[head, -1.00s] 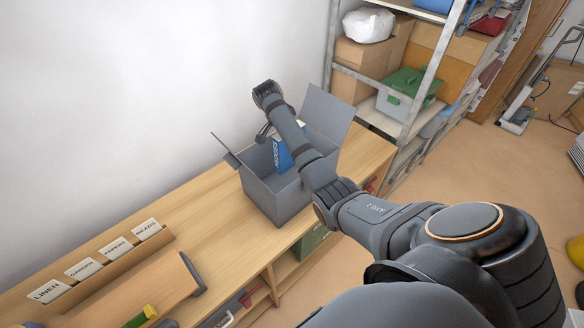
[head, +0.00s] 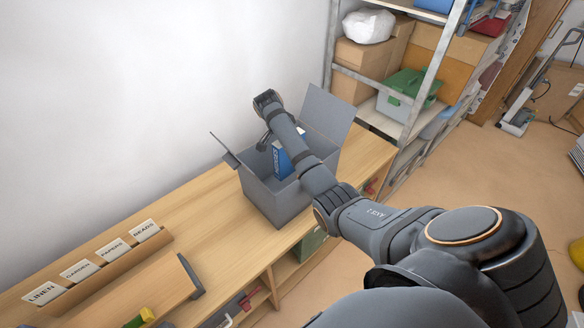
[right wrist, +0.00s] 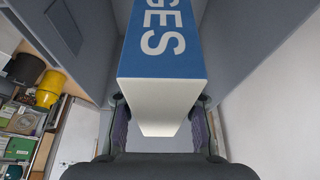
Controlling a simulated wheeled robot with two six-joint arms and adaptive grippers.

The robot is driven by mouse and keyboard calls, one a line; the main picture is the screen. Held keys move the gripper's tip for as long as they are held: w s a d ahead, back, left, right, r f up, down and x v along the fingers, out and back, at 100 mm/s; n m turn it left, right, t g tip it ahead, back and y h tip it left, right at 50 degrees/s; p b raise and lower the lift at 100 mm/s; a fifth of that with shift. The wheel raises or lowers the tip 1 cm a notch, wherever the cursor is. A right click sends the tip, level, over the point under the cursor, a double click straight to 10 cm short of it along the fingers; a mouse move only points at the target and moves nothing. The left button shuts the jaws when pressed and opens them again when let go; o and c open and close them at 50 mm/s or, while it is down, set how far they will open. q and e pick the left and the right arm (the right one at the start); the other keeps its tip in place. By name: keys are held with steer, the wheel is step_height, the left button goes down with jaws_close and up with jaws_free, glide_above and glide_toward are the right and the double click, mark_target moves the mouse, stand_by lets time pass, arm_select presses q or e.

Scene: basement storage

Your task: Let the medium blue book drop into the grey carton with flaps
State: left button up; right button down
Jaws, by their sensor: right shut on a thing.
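The blue book (head: 279,161) with white lettering and a pale page edge is inside the mouth of the grey carton with flaps (head: 281,206). My right gripper (right wrist: 160,115) is shut on the book (right wrist: 163,58), with one finger on each side of it. In the head view my right arm hides part of the book and most of the gripper. The grey carton walls (right wrist: 262,42) rise around the book in the right wrist view. I cannot tell whether the book touches the carton floor. My left gripper is in no view.
The carton stands on a wooden bench (head: 215,222) against a white wall. A labelled card rack (head: 95,262) is at the front left. A metal shelf (head: 425,80) with boxes and a green-lidded bin (head: 408,88) stands behind. One carton flap (head: 327,117) stands up.

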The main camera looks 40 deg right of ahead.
steer(key=c, duration=0.8)
jaws_free()
steer(key=shift+c, duration=0.2)
steer(key=v, duration=0.7)
steer(key=shift+a+r, duration=0.1)
steer(key=shift+r, duration=0.25)
